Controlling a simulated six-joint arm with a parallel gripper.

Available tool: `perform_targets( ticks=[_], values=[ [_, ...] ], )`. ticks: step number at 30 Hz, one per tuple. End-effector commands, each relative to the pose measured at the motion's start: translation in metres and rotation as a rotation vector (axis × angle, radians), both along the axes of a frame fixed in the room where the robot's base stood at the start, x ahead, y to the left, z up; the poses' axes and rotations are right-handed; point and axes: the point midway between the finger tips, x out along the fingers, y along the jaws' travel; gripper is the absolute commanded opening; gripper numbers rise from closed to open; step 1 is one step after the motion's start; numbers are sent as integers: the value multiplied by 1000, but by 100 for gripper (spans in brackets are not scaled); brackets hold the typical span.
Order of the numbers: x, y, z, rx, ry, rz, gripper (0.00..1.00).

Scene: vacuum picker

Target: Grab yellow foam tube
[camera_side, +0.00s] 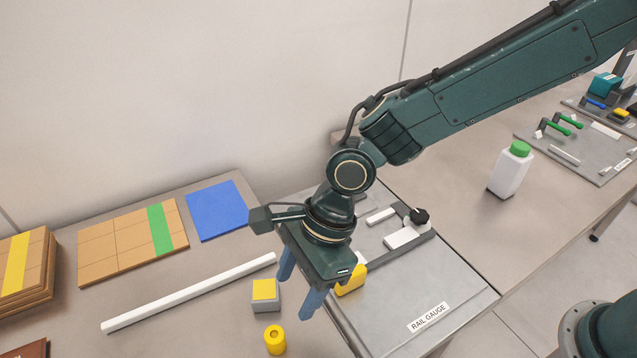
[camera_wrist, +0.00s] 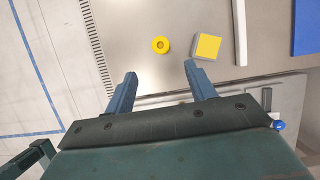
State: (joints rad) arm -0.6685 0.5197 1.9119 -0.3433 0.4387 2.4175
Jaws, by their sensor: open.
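The yellow foam tube (camera_side: 275,340) is a short upright cylinder with a hole in its top. It stands on the table near the front edge in the side view. In the wrist view the tube (camera_wrist: 160,45) lies ahead of the fingertips, roughly between their lines. My gripper (camera_side: 298,290) is open and empty, above the table and apart from the tube. Its two blue-grey fingers (camera_wrist: 160,70) also show in the wrist view. A grey block with a yellow top (camera_side: 265,291) stands beside the tube, and it also shows in the wrist view (camera_wrist: 208,46), close to the right fingertip.
A long white bar (camera_side: 190,293) lies on the table behind. A blue square (camera_side: 217,210) and wooden panels (camera_side: 120,243) lie further back. The grey rail gauge plate (camera_side: 395,290), with a yellow part (camera_side: 352,280), is to the right. A white bottle (camera_side: 509,172) stands on the far table.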

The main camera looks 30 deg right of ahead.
Motion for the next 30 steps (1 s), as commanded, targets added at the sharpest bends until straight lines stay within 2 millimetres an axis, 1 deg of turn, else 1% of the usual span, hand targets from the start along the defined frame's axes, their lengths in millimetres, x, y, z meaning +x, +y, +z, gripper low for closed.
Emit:
perform_targets(
  ticks=[5,8,18,21,25,30],
  values=[
    [0,3,-8,-2,1,2,55],
    [0,6,-18,-3,1,2,55],
    [-1,24,-60,-3,1,3,55],
    [0,28,-70,-3,0,2,55],
    [0,31,-77,-2,-1,2,55],
    [0,32,-79,-1,-2,1,55]
  ],
)
